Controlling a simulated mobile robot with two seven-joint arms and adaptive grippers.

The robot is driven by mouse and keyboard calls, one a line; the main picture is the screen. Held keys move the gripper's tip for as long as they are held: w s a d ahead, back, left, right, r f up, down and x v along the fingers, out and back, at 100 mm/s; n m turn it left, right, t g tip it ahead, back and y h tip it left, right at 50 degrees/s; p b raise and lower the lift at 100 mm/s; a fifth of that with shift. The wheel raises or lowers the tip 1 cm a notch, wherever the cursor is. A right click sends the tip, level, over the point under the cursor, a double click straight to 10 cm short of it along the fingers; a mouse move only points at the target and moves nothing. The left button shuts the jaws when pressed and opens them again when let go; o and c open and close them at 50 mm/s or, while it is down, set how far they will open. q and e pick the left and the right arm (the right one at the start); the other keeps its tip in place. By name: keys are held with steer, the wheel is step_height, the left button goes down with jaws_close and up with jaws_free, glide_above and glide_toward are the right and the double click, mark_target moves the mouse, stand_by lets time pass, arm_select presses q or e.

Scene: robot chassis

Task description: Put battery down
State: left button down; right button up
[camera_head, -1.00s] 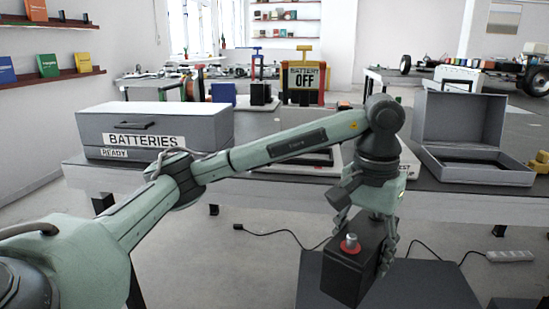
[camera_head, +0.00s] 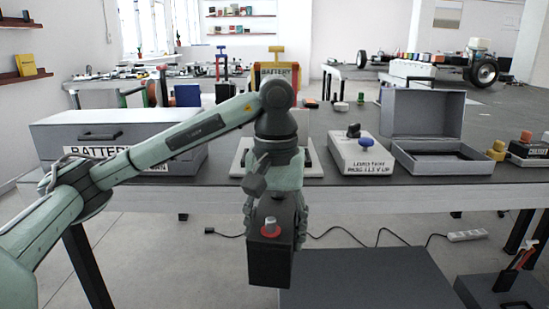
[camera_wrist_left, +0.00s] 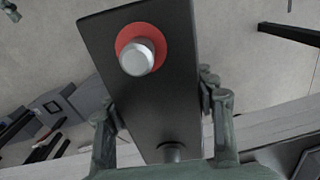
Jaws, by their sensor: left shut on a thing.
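The battery (camera_head: 270,258) is a black box with a red ring and a metal terminal on top. My left gripper (camera_head: 275,222) is shut on it and holds it in the air, in front of the table's front edge and above floor level. In the left wrist view the battery (camera_wrist_left: 150,90) fills the middle, between the fingers of the left gripper (camera_wrist_left: 165,125), with the red-ringed terminal at the top and a second bare terminal lower down. My right gripper is not in view.
On the table (camera_head: 375,185) stand a grey case labelled BATTERIES (camera_head: 115,135), a white device (camera_head: 360,155) and an open, seemingly empty grey case (camera_head: 440,165). A dark flat surface (camera_head: 370,280) lies low at the front. A power strip (camera_head: 467,235) and cable lie on the floor.

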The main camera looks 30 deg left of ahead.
arm_select(q)
steer(key=s+a+r+n+p, duration=0.7)
steer(key=s+a+r+n, duration=0.6)
steer(key=s+r+n, duration=0.3)
steer(key=n, duration=0.3)
steer(key=shift+a+r, duration=0.3)
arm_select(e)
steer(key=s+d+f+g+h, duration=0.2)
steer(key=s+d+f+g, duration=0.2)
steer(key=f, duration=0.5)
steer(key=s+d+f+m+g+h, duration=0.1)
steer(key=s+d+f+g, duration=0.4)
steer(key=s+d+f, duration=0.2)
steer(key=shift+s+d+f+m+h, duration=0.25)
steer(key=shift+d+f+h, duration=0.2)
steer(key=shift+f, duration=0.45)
arm_select(q)
steer(key=shift+s+r+n, duration=0.15)
steer(key=shift+r+n, duration=0.1)
steer(key=shift+n, duration=0.05)
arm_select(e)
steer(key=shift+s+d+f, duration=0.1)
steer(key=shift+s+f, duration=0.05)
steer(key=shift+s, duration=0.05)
